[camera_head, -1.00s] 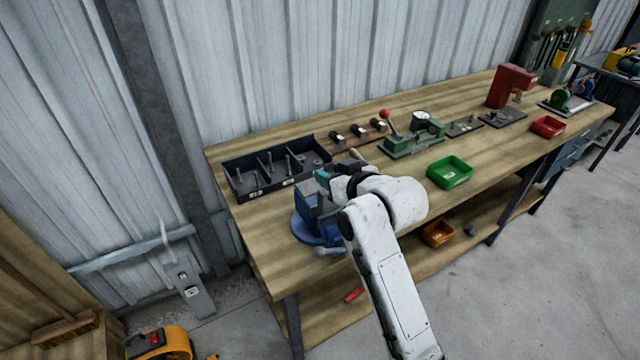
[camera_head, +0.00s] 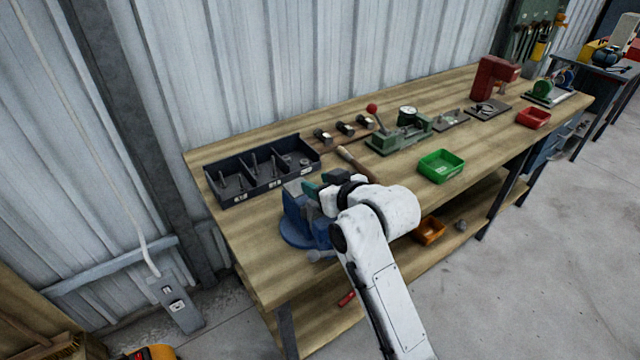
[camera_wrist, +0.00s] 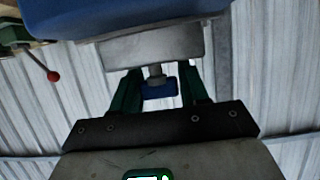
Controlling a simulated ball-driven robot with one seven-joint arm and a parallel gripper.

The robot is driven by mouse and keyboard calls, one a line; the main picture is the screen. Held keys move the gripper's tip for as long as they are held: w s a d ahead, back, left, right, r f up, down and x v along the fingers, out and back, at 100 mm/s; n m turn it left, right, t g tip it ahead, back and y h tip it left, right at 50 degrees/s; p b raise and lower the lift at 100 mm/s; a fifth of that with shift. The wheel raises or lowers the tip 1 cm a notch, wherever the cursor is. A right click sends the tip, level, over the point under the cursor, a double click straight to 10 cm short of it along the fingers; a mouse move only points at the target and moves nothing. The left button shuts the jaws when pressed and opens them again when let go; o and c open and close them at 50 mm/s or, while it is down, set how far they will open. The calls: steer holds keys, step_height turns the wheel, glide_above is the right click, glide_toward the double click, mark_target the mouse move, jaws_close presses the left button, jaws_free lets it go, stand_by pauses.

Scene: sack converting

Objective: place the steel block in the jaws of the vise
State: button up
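The blue vise (camera_head: 297,222) stands at the near left corner of the workbench, partly hidden by my arm. It fills the top of the wrist view (camera_wrist: 130,15), which is upside down. A grey steel block (camera_wrist: 155,46) with a short stem and a blue knob (camera_wrist: 160,90) shows right against the vise there. My gripper (camera_wrist: 160,88) has its green fingers closely on both sides of the knob and appears shut on it. In the head view my gripper (camera_head: 318,188) is at the vise's top. I cannot tell whether the block is between the jaws.
A black divided tray (camera_head: 262,180) with upright pins lies behind the vise. A green press with a red-knobbed lever (camera_head: 398,135), a green bin (camera_head: 440,167) and a red bin (camera_head: 533,118) stand further right.

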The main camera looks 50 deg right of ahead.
steer(key=o, duration=0.4)
steer(key=shift+c, duration=0.2)
steer(key=shift+r, duration=0.2)
steer(key=shift+s+a, duration=0.1)
steer(key=shift+s, duration=0.25)
steer(key=p+v, duration=0.2)
steer(key=v, duration=0.9)
steer(key=shift+r+p, duration=0.15)
steer(key=shift+p, duration=0.2)
